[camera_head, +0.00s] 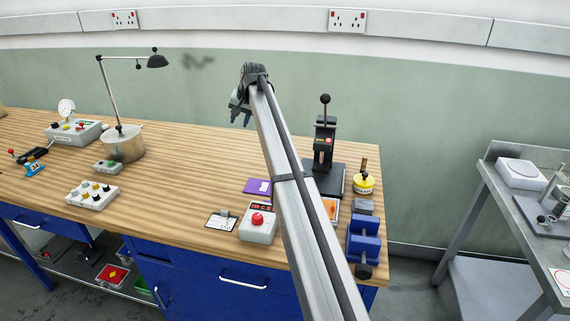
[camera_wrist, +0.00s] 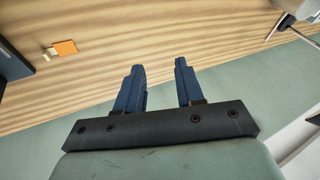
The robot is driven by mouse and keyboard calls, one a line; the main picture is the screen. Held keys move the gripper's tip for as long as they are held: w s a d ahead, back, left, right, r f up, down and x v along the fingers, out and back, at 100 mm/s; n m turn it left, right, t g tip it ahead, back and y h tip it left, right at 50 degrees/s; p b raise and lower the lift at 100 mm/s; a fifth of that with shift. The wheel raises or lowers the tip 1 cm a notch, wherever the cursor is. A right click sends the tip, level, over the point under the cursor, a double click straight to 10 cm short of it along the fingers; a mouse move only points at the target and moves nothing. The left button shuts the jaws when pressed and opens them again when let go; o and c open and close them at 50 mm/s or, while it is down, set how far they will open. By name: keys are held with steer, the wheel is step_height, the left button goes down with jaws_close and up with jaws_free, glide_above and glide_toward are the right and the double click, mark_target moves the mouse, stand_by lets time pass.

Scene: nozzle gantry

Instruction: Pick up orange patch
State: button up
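In the wrist view a small flat orange patch (camera_wrist: 65,48) lies on the wooden bench at the upper left, with a small tan tab at its left edge. In the head view an orange piece (camera_head: 331,208) shows partly behind my arm, near the bench's front right; I cannot tell whether it is the same one. My gripper (camera_wrist: 160,65) is open, with two blue fingers apart and nothing between them. In the head view my gripper (camera_head: 241,119) hangs above the back of the bench, well away from the visible orange piece.
A black press (camera_head: 325,150) with an upright lever stands right of my arm. A purple patch (camera_head: 257,186), a red-button box (camera_head: 258,226) and a lamp (camera_head: 110,85) are left.

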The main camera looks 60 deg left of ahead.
steer(key=w+d+f+m+t+h, duration=0.1)
steer(key=w+d+f+h, duration=0.15)
steer(key=w, duration=0.55)
steer(key=w+d+f+m+h, duration=0.1)
steer(key=w+d+f+h, duration=0.2)
steer(key=w, duration=0.5)
steer(key=f, duration=0.8)
steer(key=d+f, duration=0.1)
steer(key=f, duration=0.3)
steer(key=shift+w+d+f, duration=0.1)
steer(key=shift+w+f, duration=0.25)
jaws_close()
